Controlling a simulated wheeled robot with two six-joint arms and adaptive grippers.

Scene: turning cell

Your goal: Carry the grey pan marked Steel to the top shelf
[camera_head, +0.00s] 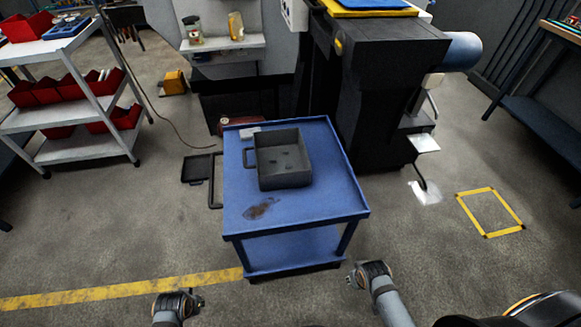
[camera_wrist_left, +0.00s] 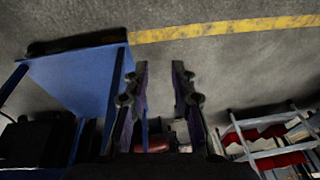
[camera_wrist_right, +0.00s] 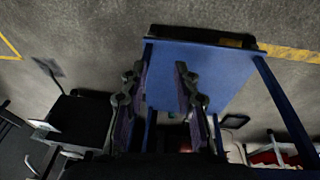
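A grey square pan (camera_head: 285,178) with a handle on its left side stands on the blue cart (camera_head: 305,208). No Steel marking can be read on it. It is empty except for a few dark spots or small bits on its floor. A white shelf rack (camera_head: 55,47) with several levels stands at the left; its top level holds red bins and a blue tray. My left gripper (camera_head: 196,300) is in front of the cart to the left, open and empty in the left wrist view (camera_wrist_left: 160,80). My right gripper (camera_head: 356,276) is near the cart's front right corner, open and empty in the right wrist view (camera_wrist_right: 160,78).
A dark machine (camera_head: 385,90) stands behind the cart to the right. A small wall shelf (camera_head: 225,46) holds a jar and a yellow bottle. Black frames (camera_head: 197,170) lie left of the cart. A yellow floor line (camera_head: 120,291) runs at the front left. Floor between rack and cart is mostly clear.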

